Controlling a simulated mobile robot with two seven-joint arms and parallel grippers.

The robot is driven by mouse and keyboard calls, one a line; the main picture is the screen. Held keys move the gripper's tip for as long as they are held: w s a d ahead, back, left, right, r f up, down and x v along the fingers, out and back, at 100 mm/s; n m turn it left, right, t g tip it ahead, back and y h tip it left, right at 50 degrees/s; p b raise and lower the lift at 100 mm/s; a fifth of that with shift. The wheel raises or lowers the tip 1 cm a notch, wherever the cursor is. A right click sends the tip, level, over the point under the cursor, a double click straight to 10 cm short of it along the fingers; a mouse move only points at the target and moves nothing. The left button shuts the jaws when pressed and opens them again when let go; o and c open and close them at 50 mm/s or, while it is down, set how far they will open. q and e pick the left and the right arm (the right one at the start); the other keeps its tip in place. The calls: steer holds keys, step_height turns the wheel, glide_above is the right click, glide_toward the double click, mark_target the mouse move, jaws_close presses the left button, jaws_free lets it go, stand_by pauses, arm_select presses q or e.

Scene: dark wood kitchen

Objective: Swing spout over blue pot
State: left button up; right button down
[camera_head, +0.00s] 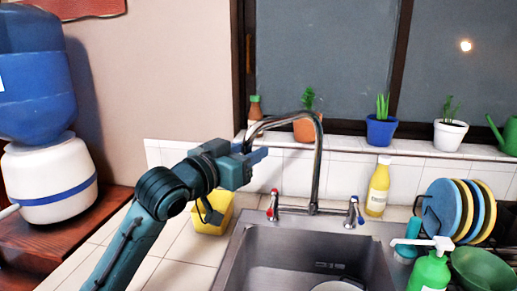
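The chrome tap spout (318,160) rises from the back of the sink, arches over and points left. Its outlet end is at my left gripper (258,156) and partly hidden by it. The fingers are beside or touching the spout's end; I cannot tell whether they are closed around it. The blue pot (380,133), with a green plant in it, stands on the window sill to the right of the spout. The spout is not over it. My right gripper is not in view.
The tap has a red handle (273,205) and a blue handle (354,213). An orange pot (304,130) stands behind the spout. A yellow bottle (378,188) is right of the tap. A yellow container (213,214) is below my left arm. Plates (443,208) stand at right.

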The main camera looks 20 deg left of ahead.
arm_select(q)
steer(key=shift+w, duration=0.15)
steer(key=shift+c, duration=0.3)
jaws_close()
stand_by(0.3)
